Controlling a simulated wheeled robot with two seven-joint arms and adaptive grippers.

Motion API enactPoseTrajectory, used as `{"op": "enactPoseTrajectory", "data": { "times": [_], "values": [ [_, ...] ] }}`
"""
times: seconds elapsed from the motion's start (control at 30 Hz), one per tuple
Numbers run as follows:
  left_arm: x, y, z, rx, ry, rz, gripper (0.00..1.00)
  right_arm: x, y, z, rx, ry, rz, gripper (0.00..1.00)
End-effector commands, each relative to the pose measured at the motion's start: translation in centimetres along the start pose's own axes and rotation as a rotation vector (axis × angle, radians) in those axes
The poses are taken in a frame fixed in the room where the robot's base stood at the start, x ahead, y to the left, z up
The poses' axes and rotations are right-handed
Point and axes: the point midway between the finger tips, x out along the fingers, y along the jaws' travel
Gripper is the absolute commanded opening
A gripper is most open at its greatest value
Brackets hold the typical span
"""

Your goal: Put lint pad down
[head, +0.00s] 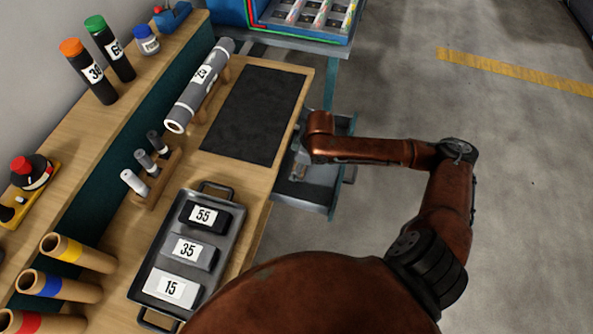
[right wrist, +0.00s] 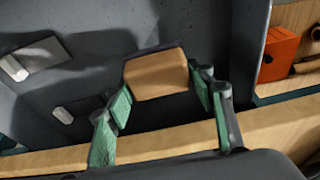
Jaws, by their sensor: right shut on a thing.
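My right gripper (right wrist: 168,108), with green finger pads, is closed around a tan block with a dark lower part, which I take to be the lint pad (right wrist: 157,75). Behind it in the right wrist view is a dark grey surface. In the head view my right arm reaches over the open grey drawer (head: 309,199) at the bench's right side. The gripper (head: 298,168) is small and partly hidden by the arm there, so I cannot tell whether the pad touches the drawer floor. My left gripper is not in view.
A black mat (head: 255,113) lies bare on the bench. A tray (head: 231,262) holds blocks marked 55, 35 and 15. A grey roll (head: 200,85) rests on a wooden stand. In the wrist view, light flat pieces (right wrist: 36,57) and an orange box (right wrist: 279,54) show.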

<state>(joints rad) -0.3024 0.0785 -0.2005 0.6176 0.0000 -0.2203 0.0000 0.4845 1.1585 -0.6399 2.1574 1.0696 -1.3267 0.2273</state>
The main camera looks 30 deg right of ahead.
Motion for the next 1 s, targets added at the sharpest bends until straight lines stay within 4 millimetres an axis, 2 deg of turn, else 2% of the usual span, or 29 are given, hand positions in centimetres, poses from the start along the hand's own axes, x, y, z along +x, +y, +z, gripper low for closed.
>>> {"op": "enactPoseTrajectory", "data": {
  "times": [0.2, 0.6, 0.63, 0.87, 1.0],
  "values": [
    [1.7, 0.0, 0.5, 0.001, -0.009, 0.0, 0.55, 3.5, 0.2, 0.8, 0.001, -0.003, -0.004, 0.07],
    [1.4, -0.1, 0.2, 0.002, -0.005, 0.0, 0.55, 3.6, 0.3, 0.8, 0.0, -0.001, -0.001, 0.07],
    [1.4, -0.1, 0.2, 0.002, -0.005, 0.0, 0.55, 3.6, 0.3, 0.8, 0.0, -0.001, 0.0, 0.52],
    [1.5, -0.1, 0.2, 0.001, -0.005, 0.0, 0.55, 3.7, 0.3, 0.8, 0.0, -0.001, 0.0, 0.67],
    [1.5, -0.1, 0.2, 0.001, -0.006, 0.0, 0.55, 3.7, 0.3, 0.8, 0.0, -0.001, 0.0, 0.67]
  ]
}}
